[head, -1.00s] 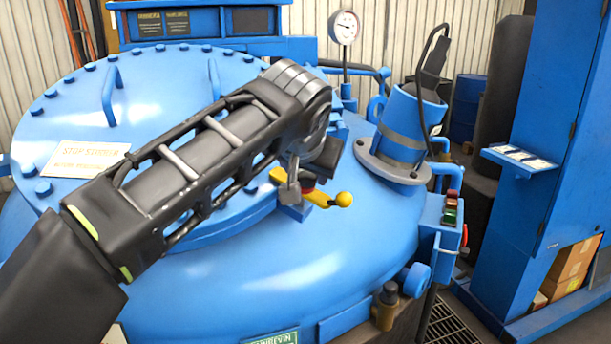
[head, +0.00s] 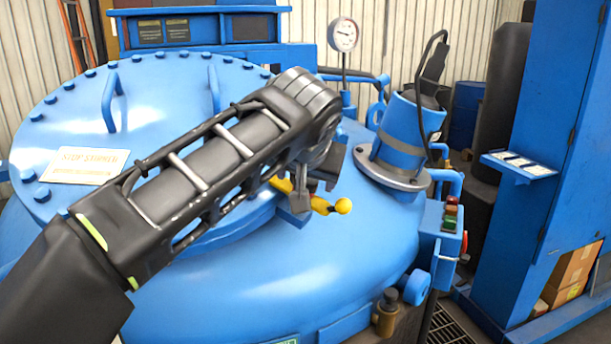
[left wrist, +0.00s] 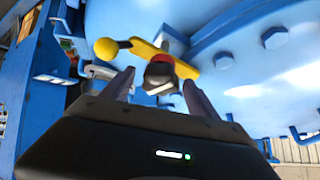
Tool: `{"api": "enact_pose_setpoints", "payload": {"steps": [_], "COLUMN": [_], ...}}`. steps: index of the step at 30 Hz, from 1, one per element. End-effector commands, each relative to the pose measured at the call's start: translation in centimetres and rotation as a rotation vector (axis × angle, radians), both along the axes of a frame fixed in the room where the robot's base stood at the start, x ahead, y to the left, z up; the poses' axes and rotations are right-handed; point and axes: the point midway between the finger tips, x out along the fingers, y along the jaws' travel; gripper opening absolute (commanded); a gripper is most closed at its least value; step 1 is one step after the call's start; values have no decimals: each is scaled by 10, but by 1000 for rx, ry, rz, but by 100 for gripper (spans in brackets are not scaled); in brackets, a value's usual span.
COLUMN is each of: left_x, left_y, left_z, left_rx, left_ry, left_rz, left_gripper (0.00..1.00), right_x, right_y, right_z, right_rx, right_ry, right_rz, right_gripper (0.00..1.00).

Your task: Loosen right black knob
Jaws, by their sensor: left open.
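My left gripper (head: 312,188) reaches in over the blue furnace lid from the left. It is open, with its two fingers (left wrist: 160,92) apart in the left wrist view. A black knob (left wrist: 158,76) with a red part beside it shows between and just beyond the fingertips; I cannot tell whether they touch it. A yellow lever (left wrist: 150,50) with a yellow ball end (left wrist: 105,48) runs behind the knob. In the head view the lever's ball end (head: 343,206) sticks out right of the gripper, which hides the knob. My right gripper is in no view.
The round blue lid (head: 150,100) has bolts and two upright handles. A blue cylinder on a grey flange (head: 398,165) stands right of the gripper, with a pressure gauge (head: 343,35) behind. A button box (head: 450,215) and a blue cabinet (head: 555,130) are farther right.

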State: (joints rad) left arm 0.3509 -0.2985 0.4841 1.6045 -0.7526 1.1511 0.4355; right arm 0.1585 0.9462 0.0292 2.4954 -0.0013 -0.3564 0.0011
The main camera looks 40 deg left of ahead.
Motion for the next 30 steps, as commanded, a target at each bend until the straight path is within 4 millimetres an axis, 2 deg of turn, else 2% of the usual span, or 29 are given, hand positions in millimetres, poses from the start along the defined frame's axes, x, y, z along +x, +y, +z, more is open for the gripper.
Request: {"api": "enact_pose_setpoints", "payload": {"steps": [10,22,30], "left_x": [-4,-41,-49], "left_y": [-3,-29,-34], "left_z": [5,44,51], "left_rx": [1,-1,-1], "left_ry": [-1,-3,0], "left_rz": [-2,-1,-1], "left_gripper": [69,69,69], "right_x": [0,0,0], "right_y": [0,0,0], "right_z": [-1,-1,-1], "right_rx": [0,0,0], "right_ry": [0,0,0], "right_rz": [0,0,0], "right_gripper": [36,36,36]}}
